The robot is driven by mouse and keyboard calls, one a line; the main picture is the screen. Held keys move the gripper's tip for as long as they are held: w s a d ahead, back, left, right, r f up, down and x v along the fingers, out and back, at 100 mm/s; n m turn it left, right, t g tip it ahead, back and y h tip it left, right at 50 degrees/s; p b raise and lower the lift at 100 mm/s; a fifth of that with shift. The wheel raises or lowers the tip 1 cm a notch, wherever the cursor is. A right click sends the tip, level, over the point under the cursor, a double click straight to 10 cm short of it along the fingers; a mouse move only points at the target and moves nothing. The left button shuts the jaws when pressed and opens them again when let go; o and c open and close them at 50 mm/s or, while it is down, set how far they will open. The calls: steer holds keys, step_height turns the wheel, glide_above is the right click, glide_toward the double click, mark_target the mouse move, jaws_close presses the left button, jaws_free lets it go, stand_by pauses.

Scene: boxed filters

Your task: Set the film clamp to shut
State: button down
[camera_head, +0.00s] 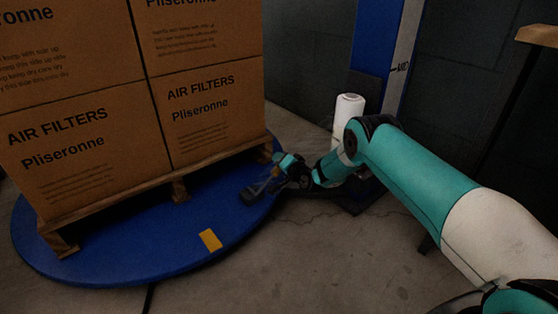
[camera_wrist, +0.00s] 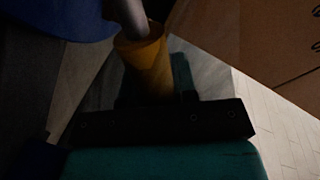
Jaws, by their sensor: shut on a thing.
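An orange piece (camera_wrist: 146,62), which looks like the film clamp's handle, shows in the dim wrist view, with a grey rod-like part (camera_wrist: 126,16) at its upper end. My gripper (camera_wrist: 150,95) is shut on the orange piece, and its dark body hides the lower end. In the head view my gripper (camera_head: 264,186) is low at the right edge of the blue turntable (camera_head: 130,262), close to the pallet. The clamp is too small and dark there to make out its position.
Cartons marked AIR FILTERS (camera_head: 82,150) stand stacked on a wooden pallet (camera_head: 180,190) on the turntable. A yellow patch (camera_head: 210,240) marks the turntable's front. A white film roll (camera_head: 347,110) stands by a blue column (camera_head: 374,45) behind my arm.

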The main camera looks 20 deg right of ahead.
stand_by(0.3)
steer(key=c, duration=0.9)
jaws_free()
steer(key=shift+f, duration=0.1)
steer(key=shift+s+d+r+p, duration=0.2)
steer(key=shift+s+p, duration=0.1)
steer(key=shift+p, duration=0.1)
steer(key=p+v, duration=1)
steer(key=v, duration=0.6)
steer(key=shift+s, duration=0.3)
